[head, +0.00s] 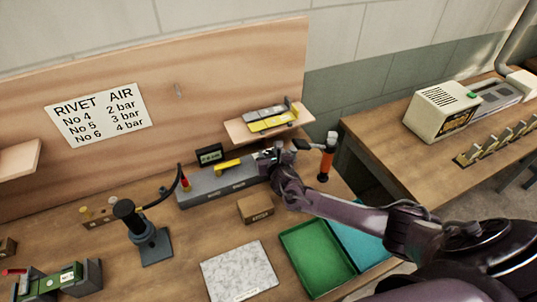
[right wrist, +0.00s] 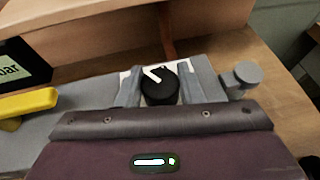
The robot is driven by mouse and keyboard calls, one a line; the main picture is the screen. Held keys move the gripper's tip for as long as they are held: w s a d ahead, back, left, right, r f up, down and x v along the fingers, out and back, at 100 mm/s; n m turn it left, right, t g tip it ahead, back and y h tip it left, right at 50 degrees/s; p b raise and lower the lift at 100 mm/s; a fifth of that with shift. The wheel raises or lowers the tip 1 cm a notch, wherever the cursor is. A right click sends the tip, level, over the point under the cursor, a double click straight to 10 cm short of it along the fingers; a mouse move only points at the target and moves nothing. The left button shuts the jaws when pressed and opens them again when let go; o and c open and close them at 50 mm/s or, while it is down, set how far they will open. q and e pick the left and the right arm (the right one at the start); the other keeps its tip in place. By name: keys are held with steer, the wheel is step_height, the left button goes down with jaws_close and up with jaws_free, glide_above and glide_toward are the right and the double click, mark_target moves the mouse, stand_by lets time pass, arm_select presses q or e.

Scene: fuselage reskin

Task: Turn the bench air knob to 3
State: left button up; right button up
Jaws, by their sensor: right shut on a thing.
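The air knob (right wrist: 161,88) is black and round with a white pointer mark, which points to the upper left in the right wrist view. It sits on the right part of a long grey bench unit (head: 208,184). My right gripper (right wrist: 160,86) has a finger on each side of the knob and is shut on it. In the head view my right gripper (head: 270,156) hides most of the knob. A black display (head: 210,154) stands behind the unit; in the right wrist view only "bar" is legible on it (right wrist: 15,70). My left gripper is not in view.
A yellow handle (head: 228,165) lies along the grey unit, left of my gripper. A grey round fitting (right wrist: 245,76) stands right of the knob. A cardboard box (head: 255,208) and green tray (head: 315,262) are in front. A wall sign (head: 98,114) lists rivet numbers and bar values.

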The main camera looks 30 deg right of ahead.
steer(key=shift+n+y+b, duration=0.3)
steer(key=shift+n+y, duration=0.5)
steer(key=shift+y, duration=0.1)
steer(key=o, duration=1)
steer(key=shift+c, duration=0.2)
steer(key=b+v, duration=0.1)
steer(key=v, duration=0.6)
steer(key=shift+s, duration=0.4)
